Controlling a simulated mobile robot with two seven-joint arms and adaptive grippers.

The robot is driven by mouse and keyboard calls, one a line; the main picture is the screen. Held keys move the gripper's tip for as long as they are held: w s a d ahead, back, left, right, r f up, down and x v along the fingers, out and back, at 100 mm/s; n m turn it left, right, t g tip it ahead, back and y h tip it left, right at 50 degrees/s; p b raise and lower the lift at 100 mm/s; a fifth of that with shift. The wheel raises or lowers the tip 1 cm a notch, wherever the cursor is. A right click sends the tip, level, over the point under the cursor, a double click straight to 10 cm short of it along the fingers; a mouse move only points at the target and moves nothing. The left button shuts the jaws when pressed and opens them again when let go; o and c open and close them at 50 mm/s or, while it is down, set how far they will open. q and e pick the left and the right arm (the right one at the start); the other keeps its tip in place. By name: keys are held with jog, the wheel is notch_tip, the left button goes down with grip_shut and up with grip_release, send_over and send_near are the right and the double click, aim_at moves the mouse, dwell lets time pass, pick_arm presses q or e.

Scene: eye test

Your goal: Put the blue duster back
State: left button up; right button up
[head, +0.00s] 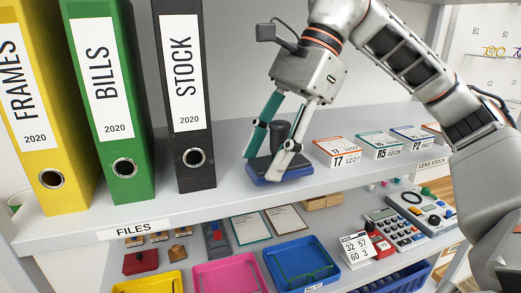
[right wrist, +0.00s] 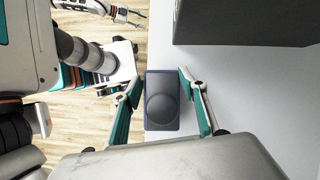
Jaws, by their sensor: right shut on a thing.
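The blue duster (head: 300,171) has a blue base, a dark top and a dark round knob. It is on or just above the upper shelf, right of the black binder; I cannot tell if it touches the shelf. My right gripper (head: 264,165) is shut on it, reaching down from above. In the right wrist view the duster (right wrist: 162,122) shows between the two fingers of the gripper (right wrist: 160,76). What looks like my left gripper (right wrist: 122,13) shows small at the top of that view; its jaws are too small to judge.
Yellow (head: 75,185), green (head: 140,180) and black (head: 200,170) binders stand on the upper shelf (head: 225,205) at left. Several lens boxes (head: 338,151) stand at right. Bare shelf lies beside the black binder.

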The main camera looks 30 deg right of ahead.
jog(key=w, duration=0.3)
jog(key=shift+d+r+p, duration=0.1)
jog(key=shift+d+p, duration=0.2)
jog(key=shift+f, duration=0.9)
jog(key=o, duration=1.3)
jog(key=shift+o, duration=0.2)
